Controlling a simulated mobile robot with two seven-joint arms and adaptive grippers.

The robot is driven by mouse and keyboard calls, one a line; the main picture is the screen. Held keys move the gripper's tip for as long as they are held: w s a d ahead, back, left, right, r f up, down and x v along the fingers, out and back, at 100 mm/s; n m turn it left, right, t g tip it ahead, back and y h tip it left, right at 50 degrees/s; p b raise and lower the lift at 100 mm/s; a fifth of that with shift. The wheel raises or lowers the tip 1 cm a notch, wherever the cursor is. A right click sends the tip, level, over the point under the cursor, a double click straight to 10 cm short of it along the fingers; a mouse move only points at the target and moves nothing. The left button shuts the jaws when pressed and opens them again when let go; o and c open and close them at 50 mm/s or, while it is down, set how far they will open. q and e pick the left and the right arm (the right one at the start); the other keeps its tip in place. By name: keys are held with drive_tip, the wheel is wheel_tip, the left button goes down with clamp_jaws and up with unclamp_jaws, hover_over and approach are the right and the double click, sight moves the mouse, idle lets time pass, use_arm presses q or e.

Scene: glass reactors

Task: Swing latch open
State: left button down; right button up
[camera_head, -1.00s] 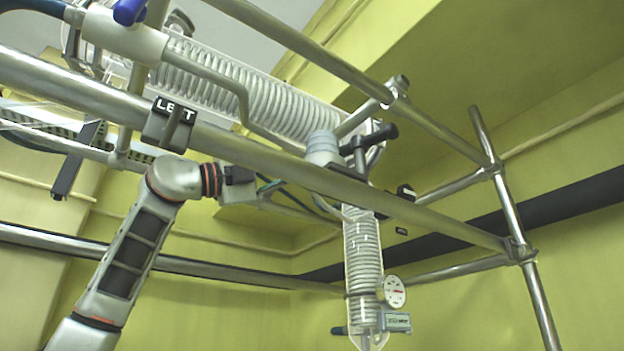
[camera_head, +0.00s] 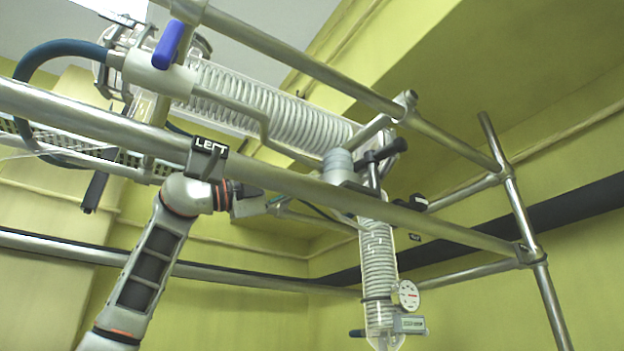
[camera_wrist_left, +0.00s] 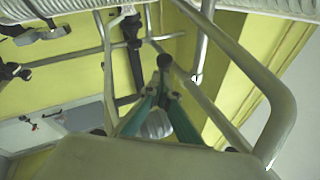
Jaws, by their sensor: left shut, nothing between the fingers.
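A black T-shaped handle (camera_head: 378,156) stands by the grey joint of the glassware. I cannot tell which of these is the latch. My left gripper (camera_head: 282,203) is behind and below the front rail, between these two, partly hidden and apart from the T-handle. In the left wrist view, its greenish fingers (camera_wrist_left: 163,78) come together with nothing between them. A dark round knob-like end shows just beyond the tips; contact is unclear. My right gripper is not in view.
A glass coil condenser (camera_head: 270,108) runs diagonally above the rail. A vertical coil column (camera_head: 378,262) with a dial gauge (camera_head: 408,295) hangs at the right. A blue handle (camera_head: 169,44) is at upper left. Metal rails (camera_head: 420,222) frame the space; open room lies below.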

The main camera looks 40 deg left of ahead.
use_arm(q)
drive_tip(key=s+a+f+b, duration=0.1)
drive_tip(key=s+a+f, duration=0.2)
drive_tip(key=s+a, duration=0.3)
drive_tip(key=shift+a+f, duration=0.35)
drive_tip(key=shift+a, duration=0.65)
